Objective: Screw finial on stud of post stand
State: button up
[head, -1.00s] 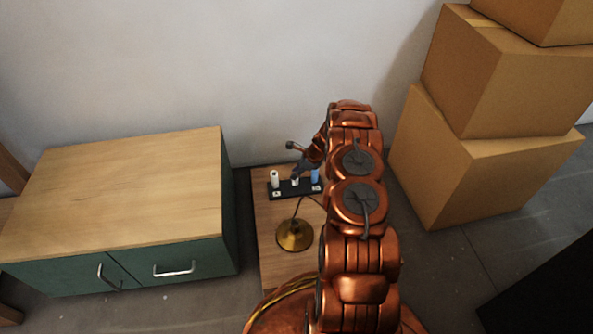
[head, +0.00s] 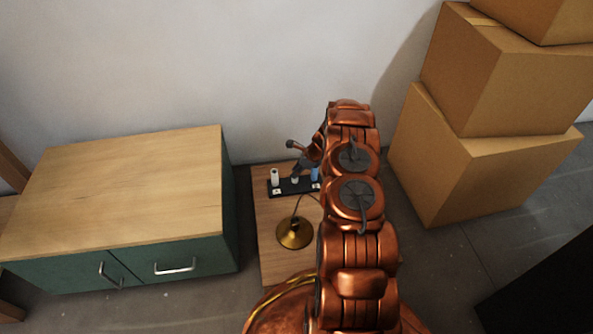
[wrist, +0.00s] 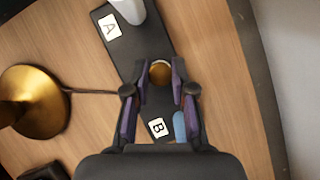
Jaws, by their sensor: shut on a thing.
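The post stand is a black bar (head: 284,191) on a small wooden table, with a white post (head: 275,177) at left and a blue post (head: 315,174) at right. In the wrist view the bar (wrist: 135,50) carries labels A and B. My gripper (wrist: 160,78) is shut on a small round brass finial (wrist: 160,72), held between its fingertips over the middle of the bar. In the head view my gripper (head: 297,172) is above the middle of the stand. The stud under the finial is hidden, so I cannot tell whether they touch.
A brass lamp base (head: 294,234) with a cord stands on the small table (head: 275,262) in front of the bar. A green cabinet (head: 120,195) with a wooden top is at left. Cardboard boxes (head: 480,165) are stacked at right. The wall is close behind.

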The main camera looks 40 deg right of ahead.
jog(key=shift+f, duration=0.2)
grip_shut()
jog(key=shift+o, duration=1.2)
grip_release()
grip_shut()
jog(key=shift+a+r+m+h+p, duration=0.15)
jog(key=shift+m+h+p, duration=0.2)
jog(key=shift+m, duration=0.35)
jog(key=shift+f+m+t+h+b, duration=0.2)
jog(key=shift+m+t+h+b, duration=0.2)
jog(key=shift+m, duration=0.4)
jog(key=m+h+b, duration=0.1)
jog(key=m+b, duration=0.1)
jog(key=shift+a+f+m, duration=0.1)
jog(key=shift+a+m, duration=0.05)
jog(key=shift+m, duration=0.15)
jog(key=shift+m+t+h+b, duration=0.3)
jog(key=shift+m+h+b, duration=0.15)
jog(key=shift+m+b, duration=0.3)
jog(key=shift+s+m+b, duration=0.1)
jog(key=shift+m+b, duration=0.2)
jog(key=shift+m, duration=0.15)
